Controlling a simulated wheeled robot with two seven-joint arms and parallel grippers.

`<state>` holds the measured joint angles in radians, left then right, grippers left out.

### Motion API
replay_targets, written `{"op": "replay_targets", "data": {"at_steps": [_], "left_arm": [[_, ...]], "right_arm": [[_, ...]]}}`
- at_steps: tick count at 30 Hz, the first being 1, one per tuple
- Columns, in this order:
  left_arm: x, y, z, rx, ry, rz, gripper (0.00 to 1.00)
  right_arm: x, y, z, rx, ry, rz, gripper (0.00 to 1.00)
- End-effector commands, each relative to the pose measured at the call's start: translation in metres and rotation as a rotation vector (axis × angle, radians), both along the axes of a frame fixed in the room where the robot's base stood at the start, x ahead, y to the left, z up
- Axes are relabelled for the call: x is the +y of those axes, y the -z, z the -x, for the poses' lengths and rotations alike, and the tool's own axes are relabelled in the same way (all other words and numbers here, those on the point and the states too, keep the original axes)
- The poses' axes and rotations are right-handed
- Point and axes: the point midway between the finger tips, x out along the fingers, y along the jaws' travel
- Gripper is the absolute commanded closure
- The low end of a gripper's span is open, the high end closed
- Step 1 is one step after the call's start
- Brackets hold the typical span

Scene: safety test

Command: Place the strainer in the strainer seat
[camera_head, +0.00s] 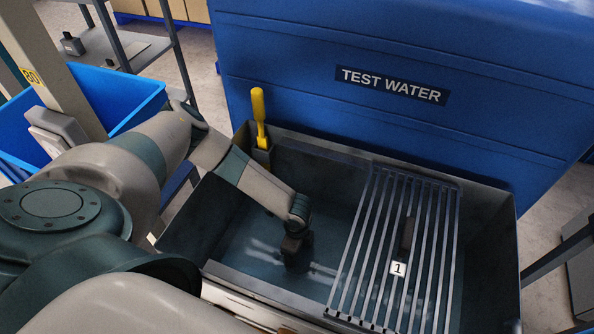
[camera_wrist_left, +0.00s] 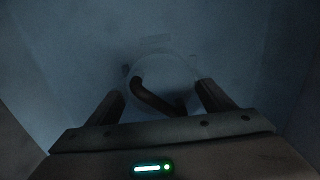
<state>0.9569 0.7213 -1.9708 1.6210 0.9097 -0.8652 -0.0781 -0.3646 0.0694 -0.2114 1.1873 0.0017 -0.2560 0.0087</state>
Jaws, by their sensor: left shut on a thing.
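My left gripper (camera_head: 293,248) reaches down into the grey basin (camera_head: 190,225), left of the grate. In the left wrist view its two fingers (camera_wrist_left: 160,100) stand either side of a dark curved piece (camera_wrist_left: 150,98), which looks like the strainer's handle, and the gripper is shut on it. A faint pale ring (camera_wrist_left: 165,65) shows just beyond the fingers on the basin floor. The picture is too dark to tell whether this ring is the strainer's rim or the strainer seat, or whether the strainer sits in it. My right gripper is not in view.
A slatted grate (camera_head: 345,280) with a dark handle (camera_head: 407,237) and a tag "1" covers the basin's right part. A yellow-handled tool (camera_head: 258,105) stands in a holder at the back left corner. A blue "TEST WATER" tank (camera_head: 400,130) stands behind; a blue bin (camera_head: 120,95) is left.

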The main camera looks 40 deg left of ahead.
Motion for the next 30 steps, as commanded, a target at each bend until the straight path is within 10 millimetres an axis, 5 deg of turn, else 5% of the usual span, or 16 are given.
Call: {"op": "replay_targets", "data": {"at_steps": [10,11,13,30], "left_arm": [[0.0,0.003,0.0,0.0,-0.001,0.0,0.53],[0.0,0.002,0.0,0.0,-0.001,0.0,0.18],[0.0,0.002,0.0,0.0,0.0,0.0,0.06],[0.0,-0.015,0.0,0.0,0.0,0.002,0.06]], "right_arm": [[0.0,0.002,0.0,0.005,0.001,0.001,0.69],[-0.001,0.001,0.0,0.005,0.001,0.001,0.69],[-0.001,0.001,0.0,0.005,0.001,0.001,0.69],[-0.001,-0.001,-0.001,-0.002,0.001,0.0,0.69]]}}
